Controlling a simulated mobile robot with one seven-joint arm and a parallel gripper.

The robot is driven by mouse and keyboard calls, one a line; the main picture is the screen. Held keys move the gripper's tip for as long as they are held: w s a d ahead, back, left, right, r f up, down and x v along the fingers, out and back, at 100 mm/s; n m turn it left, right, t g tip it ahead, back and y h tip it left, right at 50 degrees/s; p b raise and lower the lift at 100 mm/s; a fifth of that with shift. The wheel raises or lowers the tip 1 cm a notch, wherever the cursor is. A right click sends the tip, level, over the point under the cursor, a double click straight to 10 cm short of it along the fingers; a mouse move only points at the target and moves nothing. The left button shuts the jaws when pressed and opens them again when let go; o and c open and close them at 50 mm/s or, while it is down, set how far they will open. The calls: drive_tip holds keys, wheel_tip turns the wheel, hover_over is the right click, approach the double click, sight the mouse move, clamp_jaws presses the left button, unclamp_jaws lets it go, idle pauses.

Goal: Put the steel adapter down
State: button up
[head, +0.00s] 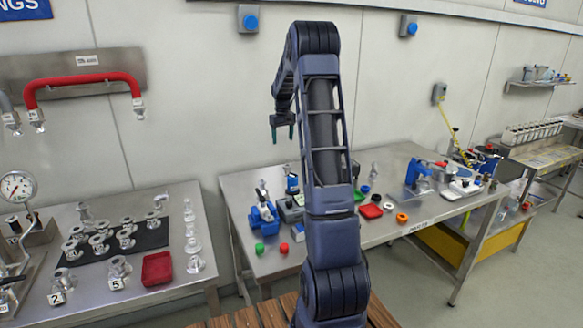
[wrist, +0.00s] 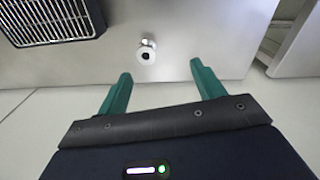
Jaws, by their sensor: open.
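A small shiny steel fitting with a dark round opening, which looks like the steel adapter (wrist: 147,52), stands on a grey metal tabletop in the wrist view. It is near the table's edge, beyond my fingertips and slightly left of the middle between them. My gripper (wrist: 160,74) has its two green fingers wide apart with nothing between them. In the head view my gripper (head: 283,137) hangs in the air, fingers down, in front of the wall. I cannot tell which fitting in the head view is this one; my arm hides part of the middle bench.
A dark slatted grille (wrist: 45,20) lies left of the fitting. The left bench (head: 190,290) holds several steel fittings on a black mat (head: 152,238) and a red tray (head: 157,268). The middle bench (head: 330,252) carries blue tools, coloured caps and a red dish (head: 371,211).

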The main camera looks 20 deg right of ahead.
drive_tip(key=s+a+r+t, duration=0.1)
drive_tip(key=s+a+r, duration=0.35)
drive_tip(key=s, duration=0.35)
drive_tip(key=s+a+r+m, duration=0.1)
drive_tip(key=s+a+r, duration=0.2)
drive_tip(key=s+r, duration=0.35)
drive_tip(key=s+a+r+t, duration=0.1)
drive_tip(key=s+a+r, duration=0.2)
drive_tip(key=s, duration=0.7)
drive_tip(key=s+a+f+t, duration=0.1)
drive_tip(key=s+a+f, duration=0.1)
drive_tip(key=s, duration=1)
drive_tip(key=s+a+f+m+t, duration=0.1)
drive_tip(key=s+a+f, duration=0.2)
drive_tip(key=s, duration=0.9)
drive_tip(key=shift+s+a, duration=0.15)
drive_tip(key=shift+a, duration=0.05)
drive_tip(key=shift+o, duration=0.4)
